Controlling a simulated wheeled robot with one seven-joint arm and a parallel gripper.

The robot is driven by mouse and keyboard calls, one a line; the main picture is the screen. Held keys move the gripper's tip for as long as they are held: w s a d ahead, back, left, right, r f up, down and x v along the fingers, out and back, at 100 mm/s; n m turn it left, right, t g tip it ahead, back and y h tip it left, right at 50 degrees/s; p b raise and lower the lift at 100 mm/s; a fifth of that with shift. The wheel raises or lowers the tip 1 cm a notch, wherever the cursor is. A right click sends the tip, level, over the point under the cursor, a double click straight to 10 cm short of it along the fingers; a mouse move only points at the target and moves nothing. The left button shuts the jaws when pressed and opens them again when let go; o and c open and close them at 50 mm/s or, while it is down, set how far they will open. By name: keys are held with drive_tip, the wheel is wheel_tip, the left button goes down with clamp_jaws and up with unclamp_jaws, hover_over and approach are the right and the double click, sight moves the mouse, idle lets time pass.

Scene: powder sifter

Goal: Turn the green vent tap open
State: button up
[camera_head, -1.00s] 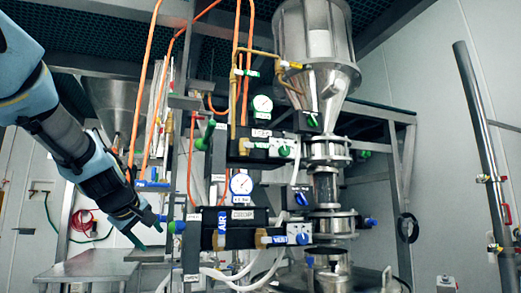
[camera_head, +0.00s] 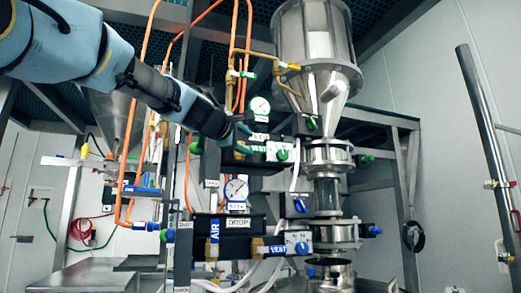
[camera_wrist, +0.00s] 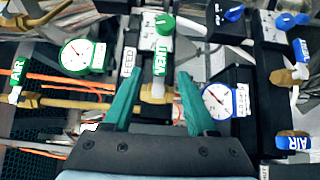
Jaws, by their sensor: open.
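The green vent tap (camera_head: 282,154) is a round green knob on a white block, just right of the green VENT label (camera_head: 259,147) on the upper black valve block. In the wrist view the tap (camera_wrist: 164,24) sits at the top centre, beyond the VENT label (camera_wrist: 160,58). My gripper (camera_head: 243,139) is in front of the upper block, left of the tap. In the wrist view my gripper (camera_wrist: 157,84) has its green fingers spread, with a brass fitting (camera_wrist: 155,94) showing between them. The fingers are empty and apart from the tap.
A green-rimmed gauge (camera_head: 260,106) is above the block and a blue-rimmed gauge (camera_head: 236,188) below. A lower block carries a blue tap (camera_head: 302,248) with a blue VENT label. Orange hoses (camera_head: 140,125) run at left. The steel hopper (camera_head: 318,60) stands right of the valves.

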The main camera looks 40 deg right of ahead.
sight(258, 148)
drive_tip(key=p+x, duration=0.3)
drive_tip(key=x, duration=0.4)
drive_tip(key=shift+w+d, duration=0.1)
drive_tip(key=shift+d, duration=0.15)
drive_tip(key=shift+w+d+f, duration=0.1)
drive_tip(key=shift+w+d, duration=0.1)
drive_tip(key=shift+d, duration=0.4)
drive_tip(key=shift+c, duration=0.3)
clamp_jaws()
